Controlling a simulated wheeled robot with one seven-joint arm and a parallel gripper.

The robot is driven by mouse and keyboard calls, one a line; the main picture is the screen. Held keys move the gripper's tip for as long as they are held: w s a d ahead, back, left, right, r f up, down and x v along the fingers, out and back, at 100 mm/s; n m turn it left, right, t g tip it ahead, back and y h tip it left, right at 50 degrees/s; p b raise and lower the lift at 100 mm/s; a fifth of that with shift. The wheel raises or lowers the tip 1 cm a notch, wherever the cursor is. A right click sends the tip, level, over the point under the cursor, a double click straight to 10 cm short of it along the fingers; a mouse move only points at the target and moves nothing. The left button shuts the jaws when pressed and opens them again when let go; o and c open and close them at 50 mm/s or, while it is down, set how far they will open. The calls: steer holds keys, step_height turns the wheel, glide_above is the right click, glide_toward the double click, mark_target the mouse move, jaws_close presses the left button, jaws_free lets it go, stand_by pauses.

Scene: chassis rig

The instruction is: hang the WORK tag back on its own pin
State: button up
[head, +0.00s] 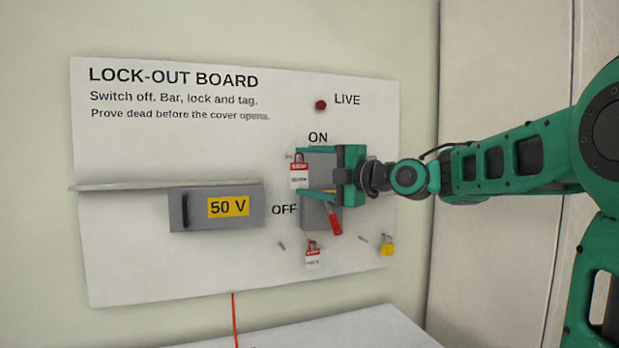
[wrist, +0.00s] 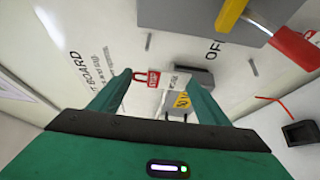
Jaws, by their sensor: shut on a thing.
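The tag also shows between the fingertips in the wrist view (wrist: 153,79). Its small lettering is too blurred to read surely. A similar red-and-white tag (head: 312,258) hangs low on the board. A bare pin (head: 281,245) stands left of it and another pin (head: 363,238) right of it. A further pin (head: 289,156) shows beside the held tag's top.
The grey switch box (head: 322,213) is partly behind my gripper; its red handle (head: 335,222) points down. A yellow padlock (head: 387,246) hangs at lower right. A grey 50 V box (head: 182,212) sits left, under a ledge (head: 120,187). A red lamp (head: 320,105) is above.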

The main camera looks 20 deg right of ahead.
mark_target(300, 167)
steer(key=shift+w+r, duration=0.15)
steer(key=shift+w, duration=1.3)
steer(key=shift+w+r, duration=0.15)
steer(key=shift+w, duration=1.25)
steer(key=shift+s, duration=3)
